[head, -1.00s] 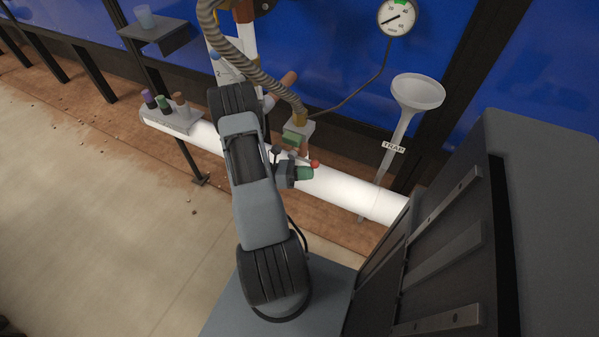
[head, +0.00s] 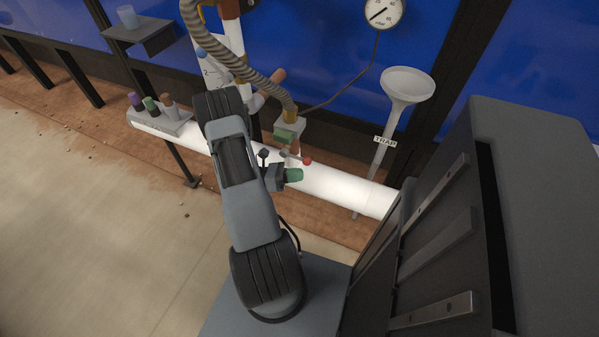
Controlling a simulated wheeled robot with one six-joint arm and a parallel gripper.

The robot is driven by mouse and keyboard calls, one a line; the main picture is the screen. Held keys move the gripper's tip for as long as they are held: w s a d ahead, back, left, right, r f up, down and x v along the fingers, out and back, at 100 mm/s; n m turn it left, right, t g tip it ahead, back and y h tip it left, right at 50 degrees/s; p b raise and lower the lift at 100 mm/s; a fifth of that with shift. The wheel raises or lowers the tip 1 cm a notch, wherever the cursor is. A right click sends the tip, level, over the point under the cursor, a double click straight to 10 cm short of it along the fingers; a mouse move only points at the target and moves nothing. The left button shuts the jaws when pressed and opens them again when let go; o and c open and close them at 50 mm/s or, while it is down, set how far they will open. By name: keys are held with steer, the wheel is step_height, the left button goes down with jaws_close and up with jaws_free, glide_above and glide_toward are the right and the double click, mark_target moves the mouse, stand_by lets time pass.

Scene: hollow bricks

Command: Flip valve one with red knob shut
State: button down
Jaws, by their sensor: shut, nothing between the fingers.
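The red knob (head: 307,160) is a small ball at the right end of a thin lever above the white pipe (head: 335,184), in the middle of the head view. The lever slants slightly down to the right, just below a green block (head: 284,136) under the hose end. My gripper (head: 266,155) shows in part beside my forearm, left of the knob. It appears shut and empty, with a gap between it and the knob. A green cylinder (head: 293,175) lies just below the knob. My arm hides part of the pipe and the valve's surroundings.
A ribbed hose (head: 235,62) arches down above the pipe. A funnel (head: 407,84) labelled TRAP stands to the right, below a gauge (head: 383,12). A grey rack (head: 170,123) with several coloured handles sits at the pipe's left end. A cup (head: 127,17) stands on a shelf.

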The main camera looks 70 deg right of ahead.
steer(key=w+a+f, duration=0.4)
steer(key=w+f, duration=0.2)
steer(key=f, duration=0.3)
steer(key=shift+w+a+b, duration=0.15)
steer(key=shift+a+b, duration=0.1)
steer(key=shift+b, duration=0.15)
steer(key=shift+f, duration=0.1)
